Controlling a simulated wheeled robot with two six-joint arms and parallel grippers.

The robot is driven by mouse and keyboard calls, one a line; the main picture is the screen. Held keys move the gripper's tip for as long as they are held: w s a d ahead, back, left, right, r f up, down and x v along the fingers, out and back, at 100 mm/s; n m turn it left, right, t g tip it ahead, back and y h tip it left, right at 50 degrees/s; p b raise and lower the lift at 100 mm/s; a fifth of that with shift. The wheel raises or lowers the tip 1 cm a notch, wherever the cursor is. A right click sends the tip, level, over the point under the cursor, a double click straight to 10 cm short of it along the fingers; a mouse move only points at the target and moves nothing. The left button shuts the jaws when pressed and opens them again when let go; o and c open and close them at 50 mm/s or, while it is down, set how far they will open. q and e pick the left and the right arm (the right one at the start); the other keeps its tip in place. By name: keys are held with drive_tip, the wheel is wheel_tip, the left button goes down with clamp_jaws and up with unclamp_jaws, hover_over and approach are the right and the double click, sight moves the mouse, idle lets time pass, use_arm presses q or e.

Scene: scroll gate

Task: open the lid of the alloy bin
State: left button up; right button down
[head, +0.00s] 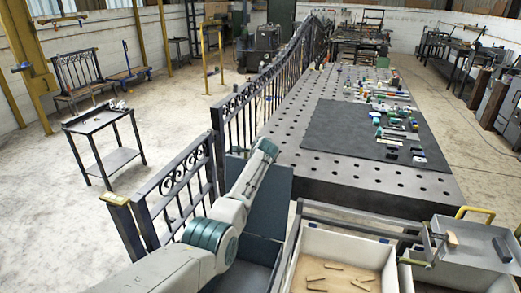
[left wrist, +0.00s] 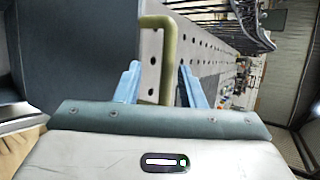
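My left gripper (left wrist: 158,88) is open, with its blue fingers apart. An olive-yellow loop handle (left wrist: 168,60) shows between the fingers, with gaps visible; I see no firm grip. A dark blue-grey panel (left wrist: 75,55) fills the left of the wrist view beside the handle. In the head view, a dark bin (head: 245,262) has a matching dark lid panel (head: 268,200) raised at its far side, partly behind my left arm. Its inside shows in part. No label is readable, so I cannot tell which bin is the alloy one. My left fingertips are hidden in the head view, and my right gripper is out of view.
A pale bin (head: 292,262) with several small wooden pieces stands to the right. A perforated table (head: 300,155) lies beyond. An iron railing (head: 235,115) runs along the left.

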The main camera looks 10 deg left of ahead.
use_arm(q)
drive_tip(key=b+v, duration=0.1)
drive_tip(key=v, duration=0.7)
